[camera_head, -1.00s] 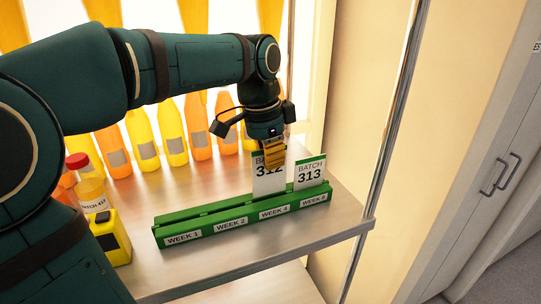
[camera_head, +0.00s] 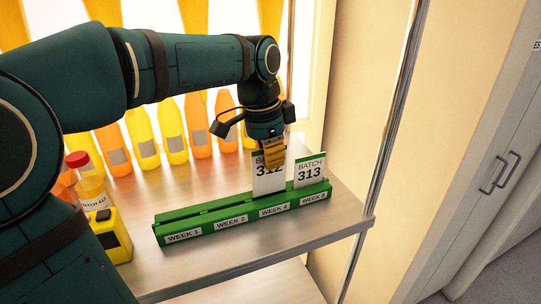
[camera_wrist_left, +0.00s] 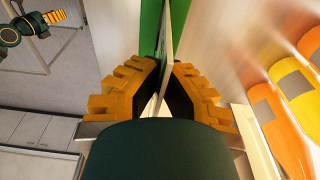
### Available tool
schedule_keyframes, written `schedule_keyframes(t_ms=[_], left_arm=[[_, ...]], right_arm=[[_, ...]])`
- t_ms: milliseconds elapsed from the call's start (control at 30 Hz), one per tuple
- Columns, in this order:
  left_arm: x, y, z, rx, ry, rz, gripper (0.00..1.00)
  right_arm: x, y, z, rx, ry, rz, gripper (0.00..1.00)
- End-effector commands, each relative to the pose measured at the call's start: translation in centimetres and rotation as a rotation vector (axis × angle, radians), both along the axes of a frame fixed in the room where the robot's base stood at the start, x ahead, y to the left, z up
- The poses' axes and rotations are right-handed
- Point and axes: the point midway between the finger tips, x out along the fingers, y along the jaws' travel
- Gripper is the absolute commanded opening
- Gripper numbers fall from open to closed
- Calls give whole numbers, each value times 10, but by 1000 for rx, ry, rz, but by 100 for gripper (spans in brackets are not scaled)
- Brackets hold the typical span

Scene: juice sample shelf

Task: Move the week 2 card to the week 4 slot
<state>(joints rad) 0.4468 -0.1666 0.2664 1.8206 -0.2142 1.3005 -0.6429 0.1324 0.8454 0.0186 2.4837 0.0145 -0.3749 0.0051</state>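The white card marked 312 with a green top (camera_head: 268,182) stands upright at the WEEK 4 label of the green rack (camera_head: 191,228). It shows higher than the BATCH 313 card (camera_head: 310,174); how deep its lower edge sits is unclear. My left gripper (camera_head: 274,163) points down over the card's top, hiding part of its text. In the left wrist view its orange fingers (camera_wrist_left: 167,66) close on both faces of the thin card (camera_wrist_left: 167,38). No cards stand at WEEK 1 or WEEK 2. My right gripper (camera_wrist_left: 54,17) appears far off; its finger state is unclear.
The rack lies on a metal shelf (camera_head: 250,258), near its front edge. Several orange and yellow juice bottles (camera_head: 171,130) stand behind. A red-capped bottle (camera_head: 78,160) and a yellow box (camera_head: 112,242) stand at the left. A metal post (camera_head: 384,150) rises at the right.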

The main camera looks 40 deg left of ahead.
Motion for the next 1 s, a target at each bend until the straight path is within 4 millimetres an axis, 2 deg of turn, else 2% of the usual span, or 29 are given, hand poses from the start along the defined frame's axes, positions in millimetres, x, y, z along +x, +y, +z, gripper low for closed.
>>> schedule_keyframes(t_ms=[1000], left_arm=[[0,0,-20,0,0,-1,0]], right_arm=[[0,0,-14,0,0,0,47]])
